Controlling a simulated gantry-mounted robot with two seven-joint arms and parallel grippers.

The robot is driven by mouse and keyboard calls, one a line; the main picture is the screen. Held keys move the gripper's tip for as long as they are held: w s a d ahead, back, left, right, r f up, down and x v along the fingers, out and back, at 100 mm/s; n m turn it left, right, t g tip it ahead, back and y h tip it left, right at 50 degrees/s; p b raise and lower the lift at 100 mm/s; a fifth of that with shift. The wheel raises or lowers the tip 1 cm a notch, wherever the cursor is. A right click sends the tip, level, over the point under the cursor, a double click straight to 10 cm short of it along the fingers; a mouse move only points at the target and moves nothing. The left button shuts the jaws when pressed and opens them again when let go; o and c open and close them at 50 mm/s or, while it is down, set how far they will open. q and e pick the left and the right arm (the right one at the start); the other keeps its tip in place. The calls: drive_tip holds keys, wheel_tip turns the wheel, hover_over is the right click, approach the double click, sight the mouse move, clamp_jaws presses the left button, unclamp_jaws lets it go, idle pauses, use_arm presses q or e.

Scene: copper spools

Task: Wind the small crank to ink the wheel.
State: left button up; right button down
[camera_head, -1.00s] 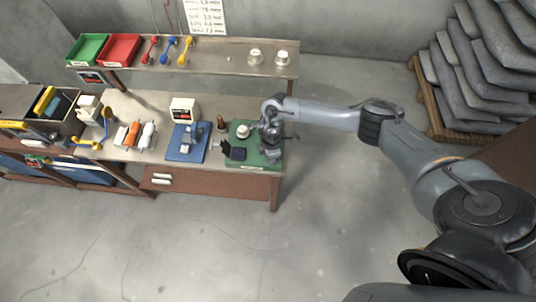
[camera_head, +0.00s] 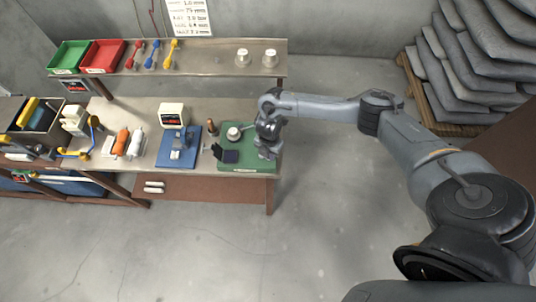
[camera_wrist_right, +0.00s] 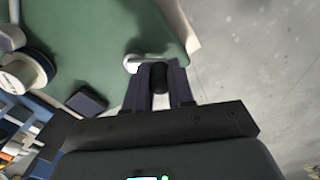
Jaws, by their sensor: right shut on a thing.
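A green board (camera_head: 238,167) sits at the right end of the workbench and carries a round white-topped wheel (camera_head: 233,133) and a small dark block (camera_head: 229,156). In the right wrist view, the wheel (camera_wrist_right: 25,70) is at the left edge and the dark block (camera_wrist_right: 87,100) is left of the fingers. My right gripper (camera_head: 265,153) is at the board's right side. In its wrist view, the gripper (camera_wrist_right: 160,88) is shut on the dark knob (camera_wrist_right: 158,76) of the small crank, whose pale arm (camera_wrist_right: 135,62) shows beyond the fingertips. My left gripper is out of view.
A blue board (camera_head: 178,150) with a small device stands left of the green one, with a white box (camera_head: 173,114) behind. Orange and white rollers (camera_head: 128,142) lie farther left. A raised shelf (camera_head: 205,60) runs behind. The floor in front is clear.

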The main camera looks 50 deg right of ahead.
idle(0.6)
drive_tip(key=c, duration=1)
unclamp_jaws()
drive_tip(key=shift+o, duration=0.2)
drive_tip(key=shift+r, duration=0.1)
wheel_tip(320, 180, up, 10)
drive_tip(key=shift+w+d+f+p, duration=0.1)
drive_tip(key=shift+f+p, duration=0.1)
drive_tip(key=shift+p, duration=0.35)
drive_tip(key=shift+r, duration=0.55)
